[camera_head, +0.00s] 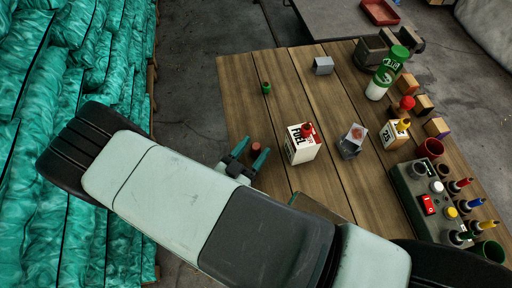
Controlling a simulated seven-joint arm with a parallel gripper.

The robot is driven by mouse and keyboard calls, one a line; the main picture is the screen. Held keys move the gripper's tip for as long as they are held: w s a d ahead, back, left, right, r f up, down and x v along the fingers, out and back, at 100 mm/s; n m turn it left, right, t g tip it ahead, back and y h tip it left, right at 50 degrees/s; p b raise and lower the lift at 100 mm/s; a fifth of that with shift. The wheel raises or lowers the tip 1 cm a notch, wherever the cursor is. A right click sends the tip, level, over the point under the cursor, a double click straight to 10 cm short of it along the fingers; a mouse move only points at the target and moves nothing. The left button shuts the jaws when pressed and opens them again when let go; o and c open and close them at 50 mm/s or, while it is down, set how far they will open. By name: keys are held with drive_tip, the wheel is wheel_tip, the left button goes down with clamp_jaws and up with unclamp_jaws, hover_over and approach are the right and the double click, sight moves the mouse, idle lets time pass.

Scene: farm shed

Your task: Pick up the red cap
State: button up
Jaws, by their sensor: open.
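A small red cap (256,148) lies near the left edge of the wooden table. My gripper (253,151) reaches over that edge with its two teal fingers open. In the picture, the red cap shows between the fingertips. I see a gap on each side of it, and I cannot tell the height of the fingers above the table. A white fuel container (302,149) with its own red cap (307,130) stands just right of the gripper.
A small green bottle (266,88) stands behind the gripper. A grey block (323,65), a green-and-white can (384,80) and a grey box (351,146) are farther right. A grey control box (410,190) and several coloured bottles crowd the right side. The wooden table (240,110) is bare at back left.

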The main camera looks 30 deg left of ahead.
drive_tip(key=shift+w, duration=0.85)
drive_tip(key=shift+c, duration=0.4)
drive_tip(key=c, duration=0.9)
